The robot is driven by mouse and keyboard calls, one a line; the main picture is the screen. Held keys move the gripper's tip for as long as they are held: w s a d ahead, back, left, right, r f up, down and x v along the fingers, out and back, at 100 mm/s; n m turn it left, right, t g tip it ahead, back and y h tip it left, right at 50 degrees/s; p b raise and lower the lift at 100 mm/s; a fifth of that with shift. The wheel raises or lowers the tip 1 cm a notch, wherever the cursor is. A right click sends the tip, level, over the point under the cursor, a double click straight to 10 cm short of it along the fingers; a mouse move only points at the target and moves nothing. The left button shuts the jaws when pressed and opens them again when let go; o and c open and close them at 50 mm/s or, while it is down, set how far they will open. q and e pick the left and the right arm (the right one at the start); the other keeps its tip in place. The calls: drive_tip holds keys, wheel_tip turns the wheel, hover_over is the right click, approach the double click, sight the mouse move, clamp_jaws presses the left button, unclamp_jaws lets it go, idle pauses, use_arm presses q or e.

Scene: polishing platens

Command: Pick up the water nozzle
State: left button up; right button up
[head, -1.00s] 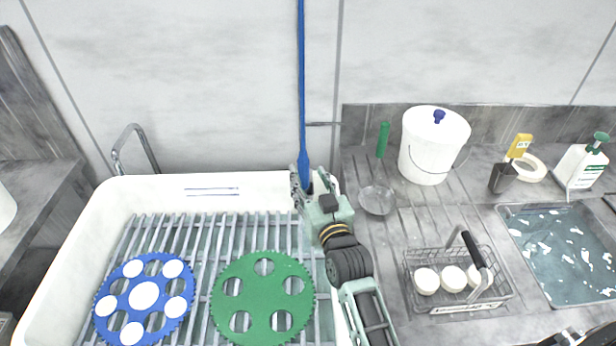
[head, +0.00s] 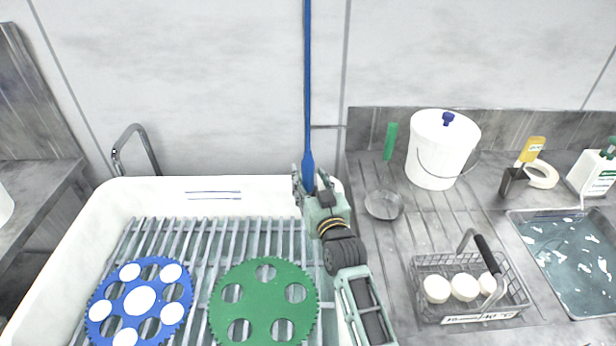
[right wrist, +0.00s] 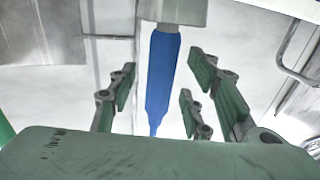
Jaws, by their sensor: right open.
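The water nozzle (head: 308,171) is blue and hangs upright on a blue hose (head: 308,80) in front of the wall, above the sink's back edge. My right gripper (head: 315,180) is at the nozzle's lower part in the head view, and its fingers partly hide it. In the right wrist view the nozzle (right wrist: 162,75) shows between the open fingers of my right gripper (right wrist: 160,95). The fingers stand apart from it on both sides. My left gripper is not in view.
A white sink (head: 90,215) with a metal rack holds a blue carrier disc (head: 140,300) and a green carrier disc (head: 265,300). A faucet (head: 135,150) stands behind it. At right are a white bucket (head: 440,150), a glass dish (head: 384,204), a wire basket (head: 470,285) and a water-filled tray (head: 570,255).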

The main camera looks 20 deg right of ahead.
drive_tip(key=shift+w, duration=0.95)
drive_tip(key=shift+c, duration=0.2)
clamp_jaws()
